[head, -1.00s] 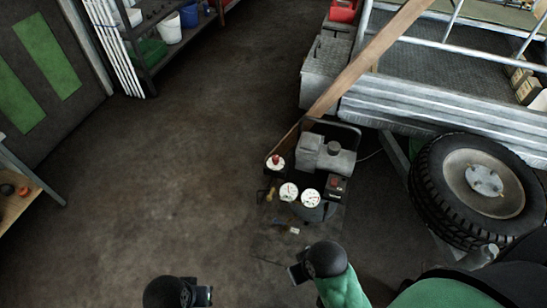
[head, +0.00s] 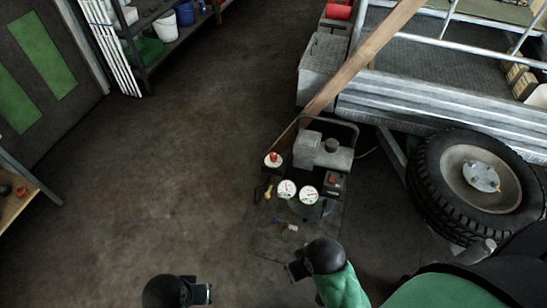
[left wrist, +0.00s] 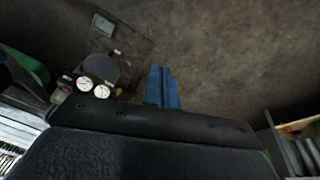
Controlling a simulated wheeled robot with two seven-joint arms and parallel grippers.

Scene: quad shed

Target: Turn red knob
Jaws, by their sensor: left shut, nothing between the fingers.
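My left gripper (head: 206,294) is at the bottom of the head view, apart from the knob. In the left wrist view its blue fingers (left wrist: 162,88) are together and empty. My right gripper (head: 292,269) is below the compressor, apart from it. Its fingers are too small and dark to read.
A wooden plank (head: 365,57) leans from the compressor's far side up across a metal trailer (head: 440,105). A large tyre (head: 480,185) lies to the right. A workbench (head: 18,190) is at the left edge. The floor left of the compressor is clear.

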